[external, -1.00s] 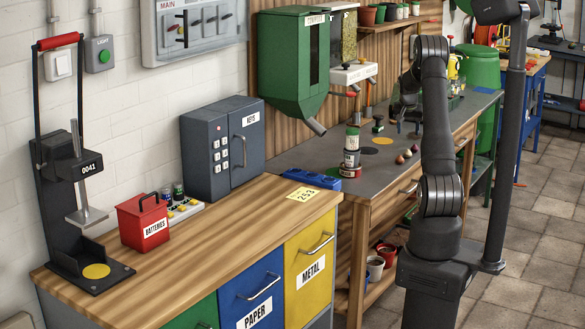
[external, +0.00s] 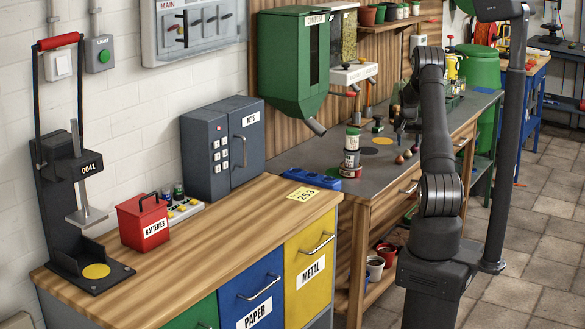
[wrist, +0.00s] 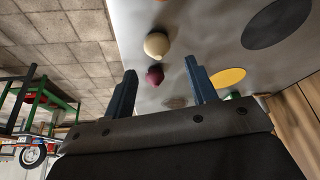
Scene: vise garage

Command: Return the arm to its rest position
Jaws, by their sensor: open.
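My arm (external: 440,140) stands at the right of the external view, its upper links bent over toward the grey-topped bench. My gripper (wrist: 160,85) shows in the wrist view with its two dark blue fingers apart and nothing between them. Beyond the fingertips, a cream ball-like object (wrist: 157,45) and a dark red one (wrist: 154,76) lie on the grey bench top. In the external view the gripper is mostly hidden behind my own arm.
A wooden counter (external: 240,230) with a red batteries box (external: 143,222) stands at left. Tiled floor at right is open.

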